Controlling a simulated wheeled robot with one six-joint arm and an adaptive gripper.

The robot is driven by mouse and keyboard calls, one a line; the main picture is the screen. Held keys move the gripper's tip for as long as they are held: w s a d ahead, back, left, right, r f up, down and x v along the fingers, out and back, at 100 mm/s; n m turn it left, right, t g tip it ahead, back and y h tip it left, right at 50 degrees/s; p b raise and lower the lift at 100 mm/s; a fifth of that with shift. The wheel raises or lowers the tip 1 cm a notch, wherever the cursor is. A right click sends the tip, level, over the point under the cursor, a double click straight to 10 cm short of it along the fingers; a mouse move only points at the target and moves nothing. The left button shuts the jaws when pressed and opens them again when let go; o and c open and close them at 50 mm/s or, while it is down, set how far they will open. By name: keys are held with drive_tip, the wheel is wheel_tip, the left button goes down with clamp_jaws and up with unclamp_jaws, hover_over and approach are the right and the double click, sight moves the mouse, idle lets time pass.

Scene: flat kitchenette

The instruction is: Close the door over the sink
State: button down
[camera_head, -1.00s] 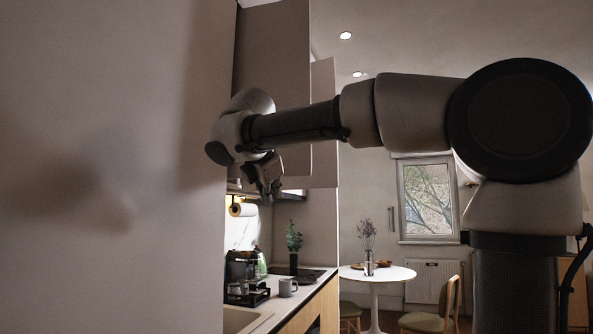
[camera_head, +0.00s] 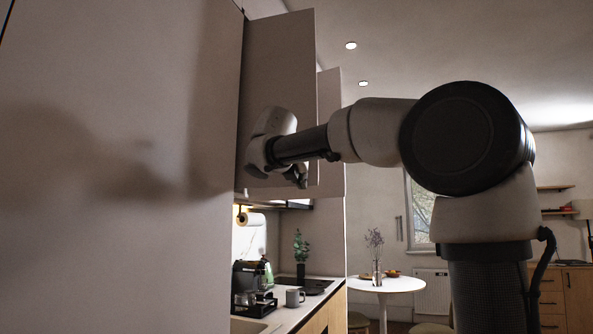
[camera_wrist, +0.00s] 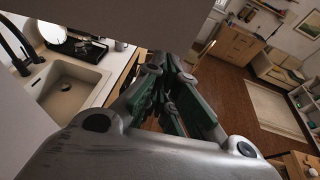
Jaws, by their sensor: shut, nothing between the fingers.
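The door over the sink (camera_head: 283,60) is a plain grey-beige upper cabinet panel, standing open and out from the cabinet row in the head view. Its lower part is partly hidden by my arm. My gripper (camera_head: 299,181) is in front of the door's lower part, near its bottom right corner; I cannot tell whether it touches. In the wrist view my gripper (camera_wrist: 172,88) is shut and empty, just below a grey-beige panel across the top. The sink (camera_wrist: 66,94) is at the left of the wrist view, below the gripper.
A large flat panel (camera_head: 110,170) fills the left of the head view, close to my arm. The counter holds a coffee machine (camera_head: 252,277), a mug (camera_head: 294,297) and a plant (camera_head: 301,252). A round white table (camera_head: 392,284) stands beyond. The wrist view shows open wooden floor (camera_wrist: 228,95).

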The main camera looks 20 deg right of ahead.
drive_tip(key=shift+w+d, duration=1.1)
drive_tip(key=shift+w, duration=0.3)
